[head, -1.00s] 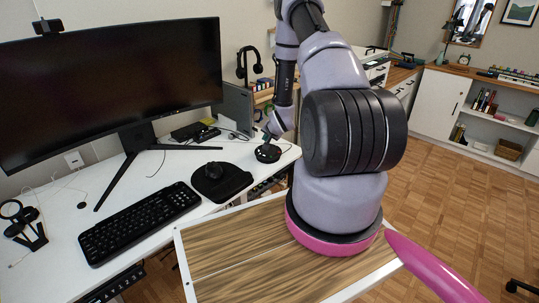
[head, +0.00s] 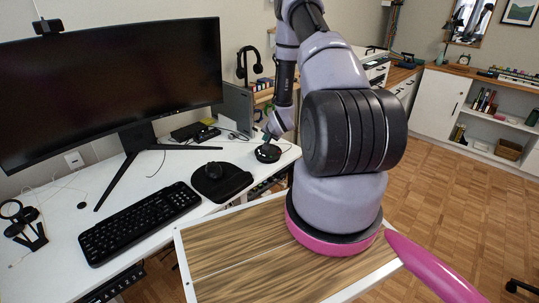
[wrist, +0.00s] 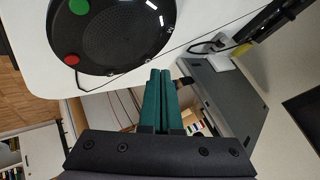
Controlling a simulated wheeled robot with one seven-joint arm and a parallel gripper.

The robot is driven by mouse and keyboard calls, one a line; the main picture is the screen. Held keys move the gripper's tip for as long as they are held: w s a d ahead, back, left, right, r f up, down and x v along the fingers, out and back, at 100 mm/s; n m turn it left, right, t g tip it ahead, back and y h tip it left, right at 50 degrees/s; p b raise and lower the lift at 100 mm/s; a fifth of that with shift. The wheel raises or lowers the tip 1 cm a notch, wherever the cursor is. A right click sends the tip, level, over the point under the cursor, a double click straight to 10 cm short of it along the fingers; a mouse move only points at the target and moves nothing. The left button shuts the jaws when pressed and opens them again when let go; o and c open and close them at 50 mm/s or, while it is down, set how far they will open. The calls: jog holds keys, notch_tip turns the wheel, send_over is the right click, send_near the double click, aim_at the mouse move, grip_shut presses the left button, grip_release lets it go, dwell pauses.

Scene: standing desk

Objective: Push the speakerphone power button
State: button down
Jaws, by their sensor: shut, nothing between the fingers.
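The speakerphone (head: 267,154) is a round black device on the right end of the white desk. In the wrist view the speakerphone (wrist: 115,30) shows a dark mesh top, a green button (wrist: 79,6), a red button (wrist: 71,59) and small marks along its rim. I cannot tell which one is the power button. My gripper (wrist: 160,73) is shut and empty, its two green fingers together, with the tips close to the speakerphone's rim. Contact cannot be made out. In the head view my gripper (head: 266,135) is small and right above the speakerphone.
A grey panel-like object (head: 238,108) and small dark boxes (head: 190,131) are behind.

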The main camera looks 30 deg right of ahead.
jog(key=shift+f, duration=0.4)
jog(key=shift+f, duration=0.2)
dwell(0.4)
jog(key=shift+r, duration=0.7)
jog(key=shift+r, duration=0.1)
jog(key=shift+r, duration=2.9)
